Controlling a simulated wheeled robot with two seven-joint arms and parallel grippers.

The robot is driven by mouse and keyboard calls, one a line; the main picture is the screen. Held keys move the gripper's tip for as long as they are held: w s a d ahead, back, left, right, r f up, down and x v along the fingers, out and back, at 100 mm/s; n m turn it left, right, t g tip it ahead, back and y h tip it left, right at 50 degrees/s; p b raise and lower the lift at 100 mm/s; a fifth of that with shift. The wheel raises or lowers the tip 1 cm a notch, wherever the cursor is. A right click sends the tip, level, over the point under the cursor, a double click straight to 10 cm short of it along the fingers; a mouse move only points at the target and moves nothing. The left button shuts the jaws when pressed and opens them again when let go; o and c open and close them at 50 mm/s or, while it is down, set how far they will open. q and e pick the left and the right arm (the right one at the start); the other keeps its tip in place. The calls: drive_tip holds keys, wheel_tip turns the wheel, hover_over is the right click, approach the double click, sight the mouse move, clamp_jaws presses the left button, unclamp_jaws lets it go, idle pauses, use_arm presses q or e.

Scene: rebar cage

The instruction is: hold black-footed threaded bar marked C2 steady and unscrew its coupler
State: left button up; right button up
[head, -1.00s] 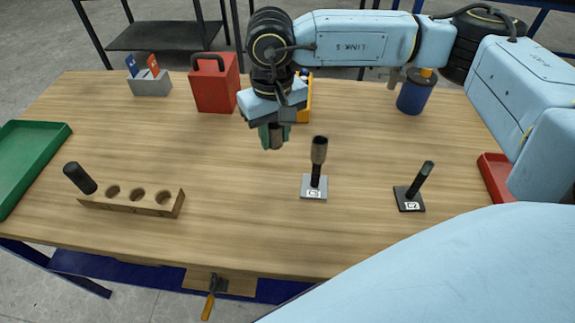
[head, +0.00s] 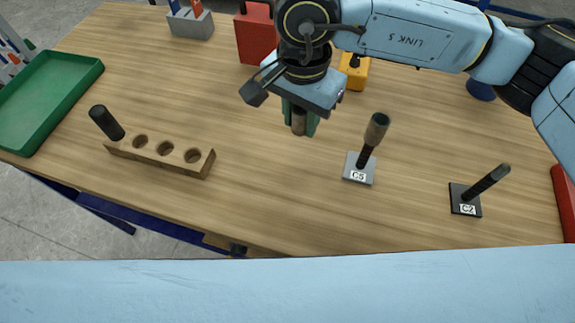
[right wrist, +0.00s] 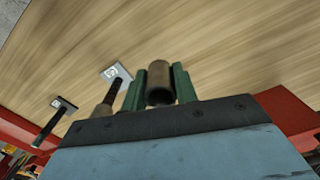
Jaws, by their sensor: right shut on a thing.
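The threaded bar marked C2 (head: 487,183) stands tilted on its black foot (head: 464,200) at the right of the table. I see no coupler on it; it also shows in the right wrist view (right wrist: 47,126). My right gripper (head: 300,117) is shut on a brownish, hollow coupler (head: 298,124), held above the table left of the bars. The coupler's open end faces the right wrist camera (right wrist: 160,82), between green fingers. A second bar marked C5 (head: 367,155) stands on a grey foot with a brown coupler (head: 376,129) on top. My left gripper is out of view.
A wooden block with holes (head: 148,157) holds a black cylinder (head: 106,122) at its left end. A green tray (head: 48,93) is at far left. A red box (head: 254,35), grey holder (head: 190,24) and yellow object (head: 354,72) stand behind. The table's middle is clear.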

drive_tip(key=s+a+m, duration=0.1)
drive_tip(key=a, duration=0.1)
hover_over(287, 166)
wheel_tip(287, 166, down, 6)
drive_tip(key=shift+f, duration=0.1)
drive_tip(key=shift+f+b, duration=0.3)
drive_tip(key=shift+f, duration=1.65)
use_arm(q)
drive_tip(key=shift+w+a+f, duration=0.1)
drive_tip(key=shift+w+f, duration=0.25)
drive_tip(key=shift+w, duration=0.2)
use_arm(e)
drive_tip(key=o, duration=0.9)
drive_tip(key=shift+f, duration=0.1)
drive_tip(key=shift+o, duration=1)
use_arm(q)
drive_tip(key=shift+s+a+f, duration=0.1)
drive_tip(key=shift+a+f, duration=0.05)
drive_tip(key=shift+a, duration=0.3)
